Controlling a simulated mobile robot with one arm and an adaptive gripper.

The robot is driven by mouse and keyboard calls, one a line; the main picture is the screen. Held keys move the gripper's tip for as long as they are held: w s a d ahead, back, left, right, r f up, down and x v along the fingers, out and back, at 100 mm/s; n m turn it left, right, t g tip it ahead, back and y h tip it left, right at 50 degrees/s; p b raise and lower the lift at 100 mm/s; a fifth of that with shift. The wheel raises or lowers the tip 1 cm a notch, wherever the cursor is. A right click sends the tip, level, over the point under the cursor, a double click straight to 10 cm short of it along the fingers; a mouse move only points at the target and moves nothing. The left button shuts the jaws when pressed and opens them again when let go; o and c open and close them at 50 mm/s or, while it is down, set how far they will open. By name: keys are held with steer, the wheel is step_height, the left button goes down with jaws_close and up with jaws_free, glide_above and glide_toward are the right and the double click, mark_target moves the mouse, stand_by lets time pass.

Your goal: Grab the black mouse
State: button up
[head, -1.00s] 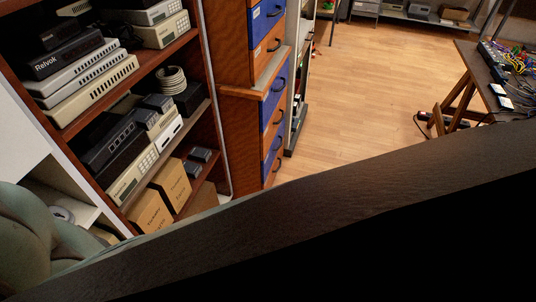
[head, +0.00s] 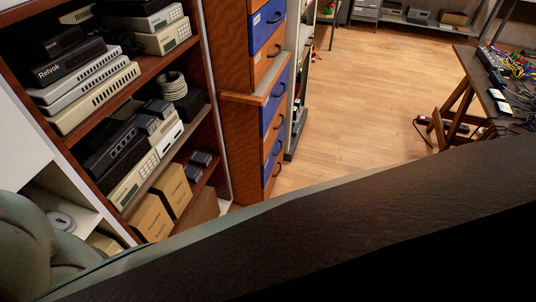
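I cannot make out a black mouse in the head view. My gripper is not in view. A large dark surface crosses the lower part of the picture and hides what lies behind it.
A brown shelf unit (head: 150,72) with network devices and cardboard boxes (head: 152,217) stands at left. A drawer cabinet (head: 238,150) with blue and orange fronts stands beside it. A wooden table (head: 466,56) with cables and devices is at right. The wooden floor (head: 365,100) between is clear.

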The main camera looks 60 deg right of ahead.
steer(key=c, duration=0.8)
